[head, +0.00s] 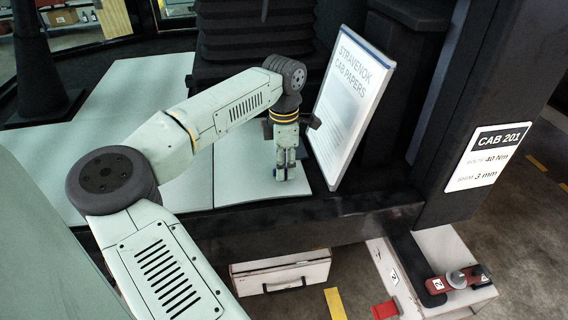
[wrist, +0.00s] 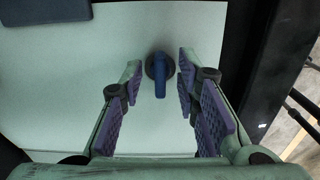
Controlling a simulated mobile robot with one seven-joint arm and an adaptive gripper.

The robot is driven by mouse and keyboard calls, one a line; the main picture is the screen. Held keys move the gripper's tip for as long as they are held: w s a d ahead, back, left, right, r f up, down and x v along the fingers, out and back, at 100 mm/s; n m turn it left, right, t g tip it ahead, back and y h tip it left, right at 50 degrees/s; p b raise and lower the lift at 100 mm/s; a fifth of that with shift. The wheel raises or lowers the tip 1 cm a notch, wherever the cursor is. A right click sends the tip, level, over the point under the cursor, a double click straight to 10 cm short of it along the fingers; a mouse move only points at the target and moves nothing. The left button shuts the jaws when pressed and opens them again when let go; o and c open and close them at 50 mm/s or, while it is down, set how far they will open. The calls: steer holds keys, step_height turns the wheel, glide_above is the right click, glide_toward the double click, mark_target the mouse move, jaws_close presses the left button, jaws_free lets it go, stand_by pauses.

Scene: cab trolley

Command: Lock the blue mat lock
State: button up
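The blue mat lock (wrist: 160,78) is a blue lever on a dark round base, set in the pale mat (wrist: 60,110). In the wrist view its lever points down the picture, toward my gripper. My gripper (wrist: 159,64) is open, with one purple-padded finger on each side of the lever and a visible gap to both. In the head view my gripper (head: 286,172) points down close over the mat (head: 235,180), and a small bit of blue shows at its fingertips. I cannot tell the fingers' exact height over the lock.
A white board reading "STRAVENOK CAB PAPERS" (head: 350,105) leans close to the right of my gripper. Dark bellows (head: 250,30) stand behind it. A dark post with a "CAB 201" sign (head: 490,157) is farther right. A pale case (head: 280,272) lies below the cab edge.

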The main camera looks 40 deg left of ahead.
step_height(320, 180, up, 12)
stand_by(0.6)
steer(key=shift+s, duration=0.1)
stand_by(0.4)
